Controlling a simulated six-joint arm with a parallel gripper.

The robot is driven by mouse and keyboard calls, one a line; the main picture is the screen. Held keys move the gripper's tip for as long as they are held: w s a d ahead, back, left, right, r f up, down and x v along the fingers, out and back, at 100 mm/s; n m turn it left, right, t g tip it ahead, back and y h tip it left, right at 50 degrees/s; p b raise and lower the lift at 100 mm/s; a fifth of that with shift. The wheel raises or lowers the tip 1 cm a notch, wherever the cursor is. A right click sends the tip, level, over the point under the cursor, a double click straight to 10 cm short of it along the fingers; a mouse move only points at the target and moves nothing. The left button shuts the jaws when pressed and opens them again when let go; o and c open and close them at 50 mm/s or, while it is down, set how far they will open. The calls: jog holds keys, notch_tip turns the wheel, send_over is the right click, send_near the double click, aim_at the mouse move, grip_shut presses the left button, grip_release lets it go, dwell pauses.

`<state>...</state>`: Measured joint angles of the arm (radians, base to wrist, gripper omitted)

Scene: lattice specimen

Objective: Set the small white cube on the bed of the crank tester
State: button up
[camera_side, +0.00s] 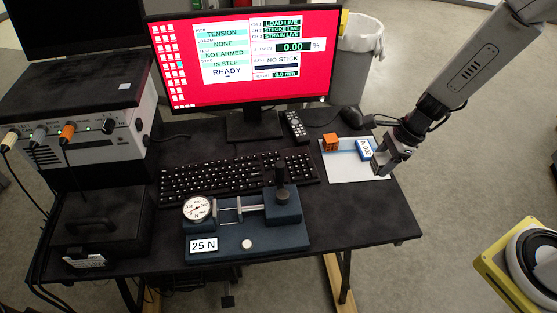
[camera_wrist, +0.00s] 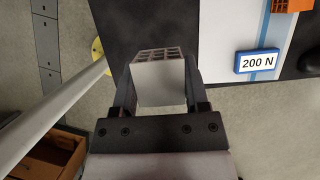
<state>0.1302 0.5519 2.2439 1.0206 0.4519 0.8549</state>
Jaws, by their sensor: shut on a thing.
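The small white cube (camera_wrist: 160,82), with a lattice top, sits between the two fingers of my gripper (camera_wrist: 157,92) in the wrist view. The gripper is shut on it. In the side view my gripper (camera_side: 385,163) is over the right edge of the white mat (camera_side: 350,174), and I cannot make out the cube clearly there. The crank tester (camera_side: 275,240) is a dark blue device at the front middle of the table. It has a round dial (camera_side: 197,208), a 25 N label and an upright black handle. My gripper is well to the right of it and apart from it.
An orange lattice cube (camera_side: 330,142) and a blue-framed 200 N tag (camera_side: 364,149) are on the mat. A keyboard (camera_side: 235,177), remote (camera_side: 295,127) and monitor stand behind the tester. The table right of the tester is clear.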

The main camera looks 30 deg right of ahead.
aim_at(382, 158)
jog(key=shift+r, duration=0.15)
dwell(0.5)
jog(key=shift+r, duration=2.25)
jog(key=shift+w+a+r, duration=0.15)
jog(key=w+a, duration=0.7)
jog(key=a, duration=0.1)
jog(key=w+a, duration=0.2)
jog(key=a, duration=1.2)
jog(key=w+a, duration=0.2)
jog(key=a, duration=1.1)
jog(key=shift+f, duration=4.6)
jog(key=shift+s+f, duration=0.1)
jog(key=shift+f, duration=0.15)
